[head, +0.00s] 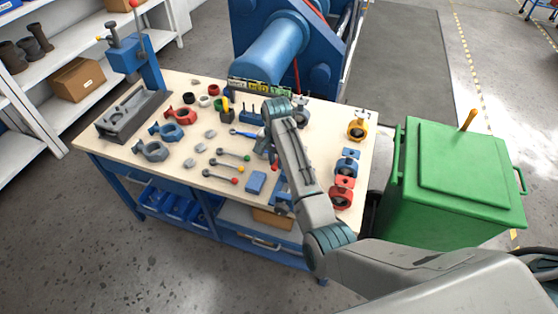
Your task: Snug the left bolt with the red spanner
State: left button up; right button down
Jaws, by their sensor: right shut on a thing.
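My right gripper (267,147) is low over the middle of the workbench, partly hidden behind my own forearm. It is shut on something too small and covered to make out. I cannot pick out the red spanner or the left bolt. A blue-handled tool (245,133) lies just left of the gripper. On the bench's right side stand a yellow valve (357,129), a blue valve (347,163) and a red valve (343,191). My left gripper is out of view.
The wooden workbench (120,151) also holds a red ring body (181,116), a blue one (171,131), a grey one (152,151), ball-ended rods (223,178) and a blue press (128,55) at the left. A green bin (455,180) stands at the right.

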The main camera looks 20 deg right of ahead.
jog(key=shift+w+a+f+m, duration=0.2)
jog(key=shift+w+a+m, duration=0.6)
jog(key=shift+m, duration=0.5)
jog(key=shift+w+a+m, duration=0.4)
jog(key=shift+w+m, duration=0.25)
jog(key=shift+m, duration=0.2)
jog(key=shift+w+a+m, duration=0.35)
jog(key=shift+w+m, duration=0.3)
jog(key=shift+m, duration=0.2)
jog(key=shift+w+a+m+b, duration=0.15)
jog(key=shift+w+m+b, duration=0.25)
jog(key=shift+w+m, duration=0.2)
jog(key=shift+w+r+m, duration=0.1)
jog(key=shift+w+m, duration=0.4)
jog(key=shift+m, duration=0.1)
jog(key=shift+w+b, duration=0.1)
jog(key=shift+b, duration=0.2)
